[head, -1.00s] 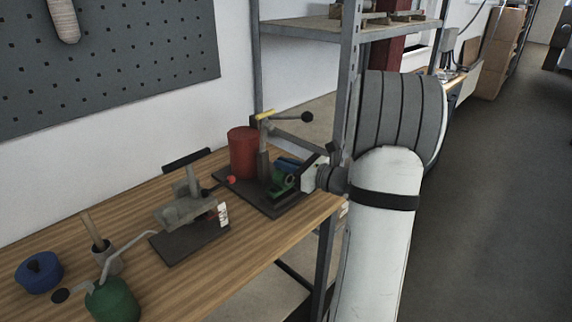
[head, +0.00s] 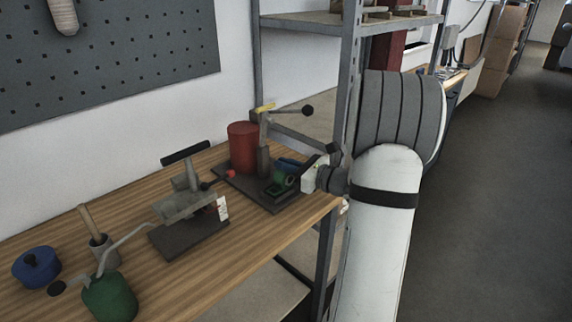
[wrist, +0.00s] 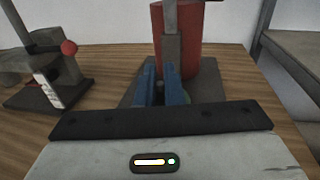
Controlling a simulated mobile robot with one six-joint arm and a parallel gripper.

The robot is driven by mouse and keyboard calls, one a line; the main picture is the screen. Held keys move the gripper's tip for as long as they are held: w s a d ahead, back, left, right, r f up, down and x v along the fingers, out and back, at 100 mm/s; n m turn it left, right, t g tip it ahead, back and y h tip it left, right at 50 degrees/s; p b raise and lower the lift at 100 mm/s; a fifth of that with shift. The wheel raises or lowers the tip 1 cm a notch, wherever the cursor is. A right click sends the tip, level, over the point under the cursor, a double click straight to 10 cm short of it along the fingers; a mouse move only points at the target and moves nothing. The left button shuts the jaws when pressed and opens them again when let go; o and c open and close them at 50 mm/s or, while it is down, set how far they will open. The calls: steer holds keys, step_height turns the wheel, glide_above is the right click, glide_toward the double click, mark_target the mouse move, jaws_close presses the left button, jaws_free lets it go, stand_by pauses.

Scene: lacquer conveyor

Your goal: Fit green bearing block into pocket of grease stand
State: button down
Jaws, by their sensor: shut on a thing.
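The green bearing block (head: 281,182) is at the front of the grease stand (head: 232,181), low over its dark base plate. My gripper (head: 287,168) reaches in from the right, and its blue fingers are shut on the block.
The stand carries a red cylinder (head: 243,147) and a post with a black-knobbed lever (head: 291,112) above my gripper. A second grey fixture (head: 187,212) stands to the left. A green oil can (head: 109,297) and a blue pot (head: 36,268) are farther left. A shelf post (head: 345,90) is close behind my arm.

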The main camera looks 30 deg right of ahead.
steer(key=c, duration=1.5)
jaws_free()
steer(key=shift+s, duration=0.1)
steer(key=v, duration=0.7)
steer(key=shift+s+d, duration=0.2)
steer(key=shift+s, duration=0.05)
steer(key=shift+a, duration=0.1)
steer(key=s+a+r+n+g+p, duration=0.1)
steer(key=s+a+n+g, duration=0.3)
steer(key=a, duration=0.3)
steer(key=s+a+n+g+p, duration=0.2)
steer(key=s+a+n+g, duration=0.15)
steer(key=a+n, duration=0.3)
steer(key=s+a+r+n+g+p, duration=0.1)
steer(key=s+a+n+g, duration=0.2)
steer(key=a+n+g, duration=0.35)
steer(key=s+r+n+h+p, duration=0.1)
steer(key=s+n+h, duration=0.1)
steer(key=n+h, duration=0.1)
steer(key=s+r+n+h+p, duration=0.1)
steer(key=s+n+h, duration=0.2)
steer(key=n, duration=0.2)
steer(key=s+a+r+n+t+h+p, duration=0.1)
steer(key=s+n+h, duration=0.1)
steer(key=n, duration=0.3)
steer(key=shift+s+h+p, duration=0.3)
steer(key=shift+s+h, duration=0.1)
steer(key=shift+s, duration=0.25)
